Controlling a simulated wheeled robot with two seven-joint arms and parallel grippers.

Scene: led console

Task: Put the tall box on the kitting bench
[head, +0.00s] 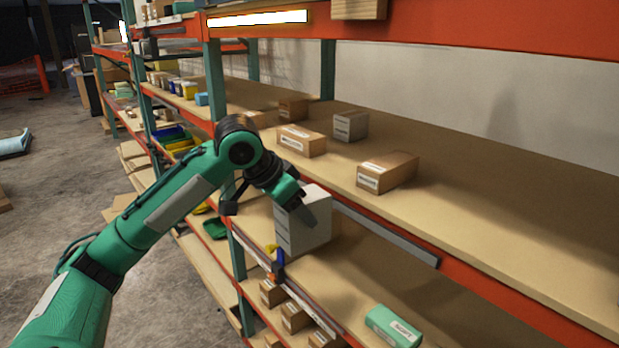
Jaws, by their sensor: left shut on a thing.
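A tall pale grey box (304,238) is at the front of the lower shelf board in the middle of the head view. My left gripper (301,208) reaches it from the left and is shut on its upper part. The gripper hides some of the box's top and near faces. I cannot tell whether the box's base touches the shelf. My right gripper is not in view. I cannot pick out a kitting bench in this view.
The upper shelf (460,195) holds brown cartons (387,172) and a grey box (350,125). A green box (393,327) lies on the lower shelf at right. Small cartons (294,316) stand below. Orange shelf beams run close above the gripper's right. Open concrete floor lies left.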

